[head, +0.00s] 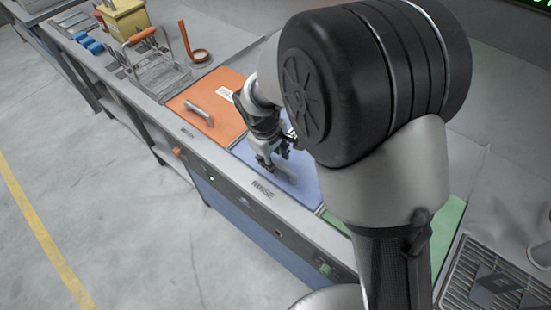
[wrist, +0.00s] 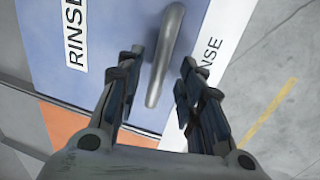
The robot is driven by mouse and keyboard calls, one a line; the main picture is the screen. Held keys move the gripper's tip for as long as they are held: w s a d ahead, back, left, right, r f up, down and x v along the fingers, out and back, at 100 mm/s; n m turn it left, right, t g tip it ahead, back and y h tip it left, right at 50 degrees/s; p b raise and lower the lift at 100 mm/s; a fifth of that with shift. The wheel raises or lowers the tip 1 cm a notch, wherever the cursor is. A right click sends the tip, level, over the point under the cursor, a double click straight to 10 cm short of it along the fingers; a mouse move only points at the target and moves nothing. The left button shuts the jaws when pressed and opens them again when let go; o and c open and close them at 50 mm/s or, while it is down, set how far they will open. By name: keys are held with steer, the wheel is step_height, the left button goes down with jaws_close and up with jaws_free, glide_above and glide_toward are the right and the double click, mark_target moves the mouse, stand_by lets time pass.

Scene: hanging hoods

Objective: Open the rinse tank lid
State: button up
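The rinse tank lid (head: 302,193) is blue and lies flat and closed in the counter, partly hidden by my arm in the head view. In the wrist view the blue lid (wrist: 105,50) carries a white RINSE label and a grey bar handle (wrist: 163,65). My gripper (wrist: 163,58) is open, with one finger on each side of the handle's near end in the picture. I cannot tell whether the fingers touch it. In the head view my gripper (head: 272,163) is low over the blue lid.
An orange lid (head: 222,88) with its own handle lies left of the blue one, and a green lid (head: 448,226) lies right. A wire basket (head: 160,75), a tape roll (head: 200,56) and a yellow container (head: 126,20) stand farther left. The floor in front is clear.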

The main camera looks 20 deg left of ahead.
steer(key=shift+w+f, duration=0.15)
steer(key=shift+f, duration=0.45)
steer(key=shift+c, duration=0.6)
jaws_close()
